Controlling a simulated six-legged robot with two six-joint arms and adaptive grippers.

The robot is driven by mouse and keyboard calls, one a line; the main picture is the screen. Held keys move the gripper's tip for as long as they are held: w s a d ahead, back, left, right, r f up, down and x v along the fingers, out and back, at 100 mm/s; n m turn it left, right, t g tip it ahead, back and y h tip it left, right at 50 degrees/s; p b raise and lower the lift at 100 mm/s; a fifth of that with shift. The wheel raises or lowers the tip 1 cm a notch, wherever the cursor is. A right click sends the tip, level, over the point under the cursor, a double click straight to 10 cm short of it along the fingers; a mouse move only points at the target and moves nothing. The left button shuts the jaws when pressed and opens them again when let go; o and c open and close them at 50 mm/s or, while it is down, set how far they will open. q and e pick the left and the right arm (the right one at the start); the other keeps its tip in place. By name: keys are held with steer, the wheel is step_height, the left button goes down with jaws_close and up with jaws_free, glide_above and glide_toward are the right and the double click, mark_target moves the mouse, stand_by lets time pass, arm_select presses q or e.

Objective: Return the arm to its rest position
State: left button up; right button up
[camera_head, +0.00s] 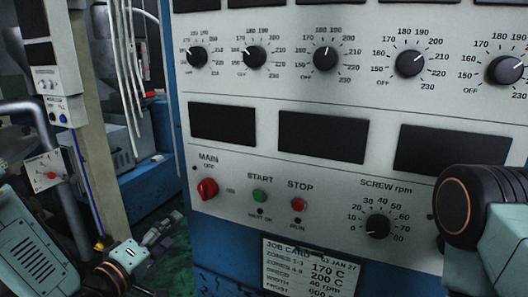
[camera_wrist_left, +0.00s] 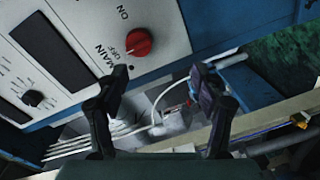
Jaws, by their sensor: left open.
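The red MAIN knob (camera_head: 207,189) is on the panel above the gripper. In the left wrist view the MAIN knob (camera_wrist_left: 138,42) is beyond the fingertips, and the gripper looks apart from it. A link of my right arm shows at the right edge of the head view; the right gripper is out of view.
The panel carries a green START button (camera_head: 260,196), a red STOP button (camera_head: 298,205), a SCREW rpm knob (camera_head: 377,227) and a row of temperature dials. A job card (camera_head: 312,270) hangs below. A pale post (camera_head: 92,130) and a grey pipe (camera_head: 60,165) stand at the left.

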arm_select(q)
steer(key=s+f+m+g+y, duration=0.4)
steer(key=s+f+g, duration=0.55)
steer(key=f, duration=0.75)
steer(key=s+f+m+g, duration=0.2)
steer(key=s+f, duration=0.3)
steer(key=s, duration=0.8)
steer(key=s+d+f+m+g+y, duration=0.1)
steer(key=s+f+m+g, duration=0.2)
steer(key=s, duration=1)
steer(key=shift+s+f+g, duration=0.2)
steer(key=shift+f+g, duration=0.75)
